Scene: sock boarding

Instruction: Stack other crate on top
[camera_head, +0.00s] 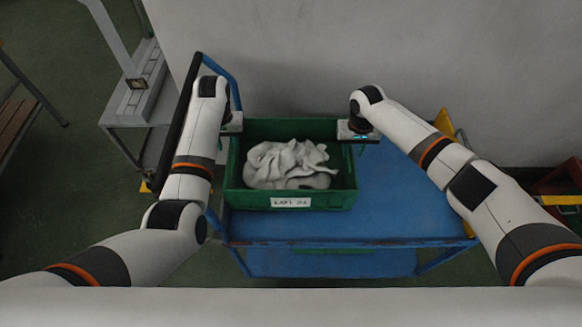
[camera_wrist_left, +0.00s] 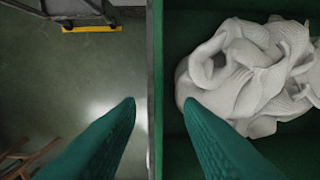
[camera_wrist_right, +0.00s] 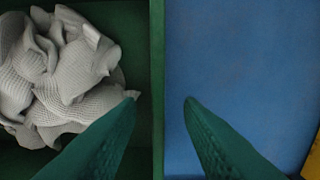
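A green crate (camera_head: 341,199) with a white label on its front wall stands on the blue cart top (camera_head: 400,200). Crumpled whitish socks (camera_head: 287,165) lie inside it. My left gripper (camera_head: 233,126) is at the crate's left wall. In the left wrist view its two green fingers (camera_wrist_left: 160,102) are apart, one on each side of the wall, with gaps visible. My right gripper (camera_head: 357,134) is at the right wall. In the right wrist view its fingers (camera_wrist_right: 160,102) are also apart, straddling that wall. No second crate shows clearly on the cart top.
The cart top is bare to the right of the crate. The cart has a lower blue shelf (camera_head: 285,264), with a green strip showing near its top edge. A pale wall (camera_head: 300,60) stands behind. A reddish container (camera_head: 560,183) with a yellow part is at the far right.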

